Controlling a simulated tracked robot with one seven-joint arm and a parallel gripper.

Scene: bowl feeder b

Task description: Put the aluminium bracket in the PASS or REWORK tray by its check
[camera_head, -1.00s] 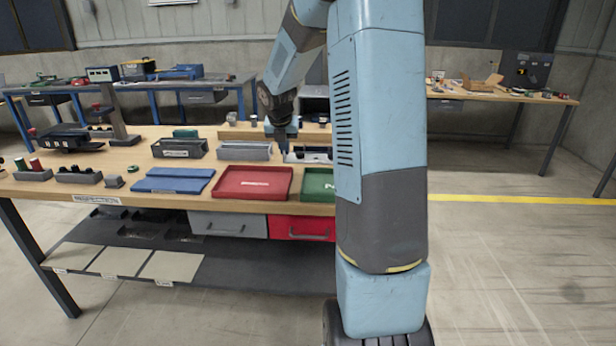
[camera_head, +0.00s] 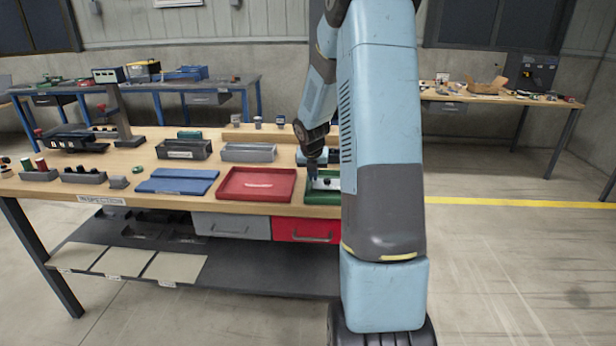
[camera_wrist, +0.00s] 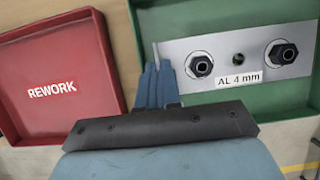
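The aluminium bracket (camera_wrist: 238,58) is a flat grey plate with a thin upright edge, a label "AL 4 mm", two dark nuts and a hole between them. My gripper (camera_wrist: 157,72) is shut on the upright edge at the bracket's left end. The bracket is over or inside the green tray (camera_wrist: 155,118); I cannot tell whether it touches the floor. The red REWORK tray (camera_wrist: 18,48) lies to the left, empty. In the head view my gripper (camera_head: 313,172) holds the bracket (camera_head: 327,184) at the green tray (camera_head: 318,200), partly hidden by my arm.
Left of the red tray (camera_head: 256,197) lies a blue mat (camera_head: 178,181). Grey bins (camera_head: 248,152) stand behind the trays, and a wooden riser (camera_head: 250,134) stands at the back. An inspection stand (camera_head: 120,115) is at the far left.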

